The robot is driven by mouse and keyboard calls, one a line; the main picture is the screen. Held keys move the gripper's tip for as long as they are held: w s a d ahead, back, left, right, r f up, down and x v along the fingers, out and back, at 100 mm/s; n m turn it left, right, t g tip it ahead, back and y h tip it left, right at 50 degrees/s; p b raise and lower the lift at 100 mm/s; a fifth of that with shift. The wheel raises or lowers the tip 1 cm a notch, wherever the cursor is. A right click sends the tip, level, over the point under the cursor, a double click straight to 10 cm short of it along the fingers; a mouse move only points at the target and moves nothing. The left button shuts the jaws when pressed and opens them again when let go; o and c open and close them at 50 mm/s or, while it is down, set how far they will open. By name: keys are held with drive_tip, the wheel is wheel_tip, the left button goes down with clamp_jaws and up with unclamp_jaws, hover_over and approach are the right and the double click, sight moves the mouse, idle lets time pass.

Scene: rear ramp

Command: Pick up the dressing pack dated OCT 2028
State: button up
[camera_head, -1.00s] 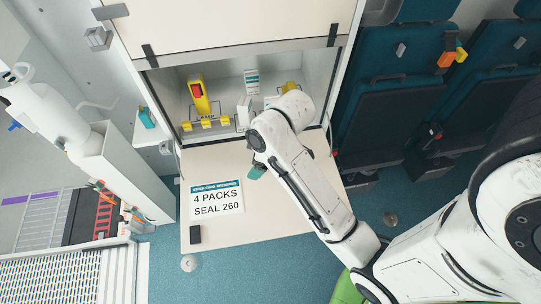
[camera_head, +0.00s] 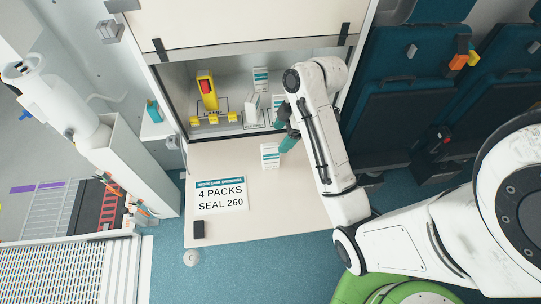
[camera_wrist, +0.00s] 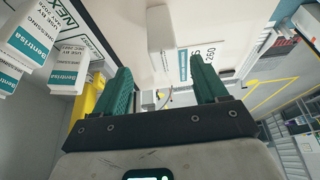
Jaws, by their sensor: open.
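A white and teal dressing pack (camera_head: 270,156) stands on the fold-down shelf, just left of my gripper (camera_head: 287,139). In the wrist view my open gripper (camera_wrist: 162,84) has green fingers with nothing between them. A plain white pack face (camera_wrist: 160,28) shows ahead of and between the fingertips, apart from them. More packs stand in the cabinet: one at the back (camera_head: 261,79) and one showing a white side (camera_head: 252,103).
A yellow lamp (camera_head: 206,90) with a red part stands in the cabinet. A card (camera_head: 220,196) reading "4 PACKS SEAL 260" and a small black block (camera_head: 198,229) lie on the shelf (camera_head: 270,215). Its front right is bare. Teal seats (camera_head: 400,110) stand at right.

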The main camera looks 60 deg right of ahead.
sight(275, 146)
drive_tip(key=shift+b+x, duration=2.8)
drive_tip(key=shift+b, duration=0.1)
drive_tip(key=shift+a+x, duration=0.2)
drive_tip(key=shift+x, duration=2.4)
drive_tip(key=shift+r, duration=0.1)
drive_tip(key=c, duration=1)
drive_tip(key=shift+c, duration=0.4)
drive_tip(key=shift+r, duration=0.1)
